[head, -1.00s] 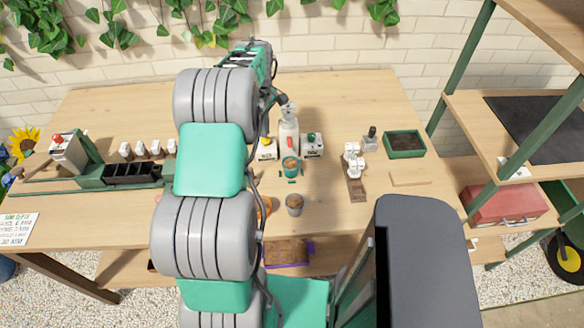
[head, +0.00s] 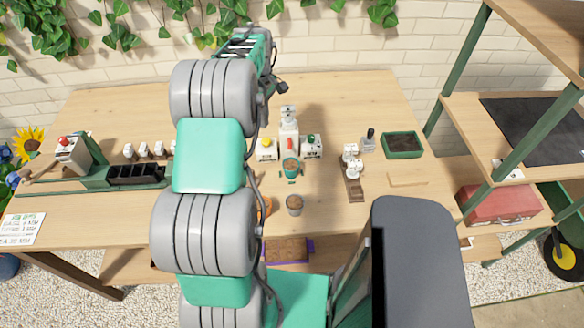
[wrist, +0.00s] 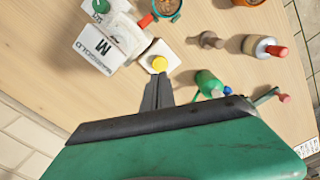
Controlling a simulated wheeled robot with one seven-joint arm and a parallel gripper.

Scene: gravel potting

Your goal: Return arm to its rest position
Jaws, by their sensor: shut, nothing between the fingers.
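My gripper (wrist: 157,92) shows in the wrist view with its narrow dark fingers together and nothing between them. It points toward the tabletop near a white block with a yellow knob (wrist: 159,64); the gap between them cannot be told. In the head view my arm rises over the table and its far links hide the fingers. A teal pot with brown fill (head: 291,170) stands on the table in front of a white dispenser unit (head: 289,140). A grey cup (head: 294,205) stands nearer the front edge.
A green tray of dark soil (head: 403,145) and a brown holder with white pieces (head: 353,186) stand right. A black tray (head: 135,175) stands left. A green-framed shelf (head: 463,68) borders the table's right.

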